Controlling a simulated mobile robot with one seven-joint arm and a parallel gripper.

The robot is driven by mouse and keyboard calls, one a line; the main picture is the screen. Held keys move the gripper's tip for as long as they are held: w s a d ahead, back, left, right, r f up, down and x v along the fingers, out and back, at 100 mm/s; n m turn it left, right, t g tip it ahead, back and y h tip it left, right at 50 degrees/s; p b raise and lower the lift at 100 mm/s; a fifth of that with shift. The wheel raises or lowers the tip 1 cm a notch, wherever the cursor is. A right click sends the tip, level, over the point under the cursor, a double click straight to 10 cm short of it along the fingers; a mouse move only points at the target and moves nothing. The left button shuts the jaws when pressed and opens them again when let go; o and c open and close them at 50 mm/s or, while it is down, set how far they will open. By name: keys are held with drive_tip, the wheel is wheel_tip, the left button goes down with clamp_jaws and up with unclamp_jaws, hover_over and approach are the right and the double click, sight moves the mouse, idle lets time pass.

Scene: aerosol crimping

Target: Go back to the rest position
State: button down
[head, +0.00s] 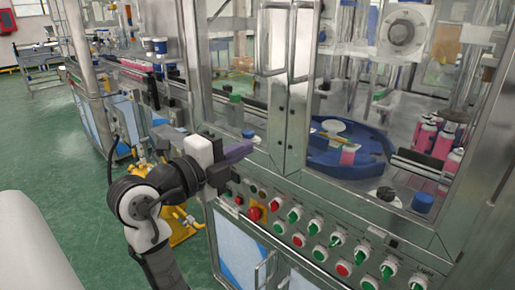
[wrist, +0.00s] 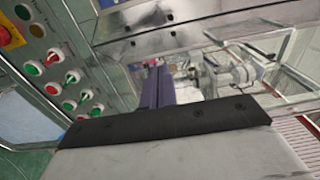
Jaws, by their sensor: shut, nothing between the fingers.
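My gripper (head: 240,150) is at the end of my arm, in the middle of the head view, in front of the steel-framed crimping machine (head: 285,120). Its purple-grey fingers are closed together with nothing held. In the wrist view the fingers (wrist: 156,86) stand side by side beyond the dark mounting plate, with the machine behind them. The gripper is above and left of the button panel (head: 330,240); I cannot tell whether it touches the machine's front.
Red and green buttons line the panel, with a red emergency knob (head: 254,213) close below my gripper. Behind glass are a blue rotary table (head: 345,165) and pink cans (head: 447,138). A yellow stand (head: 185,228) is beside my arm. Green floor (head: 60,160) is open at left.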

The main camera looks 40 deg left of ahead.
drive_tip(key=shift+s, duration=0.3)
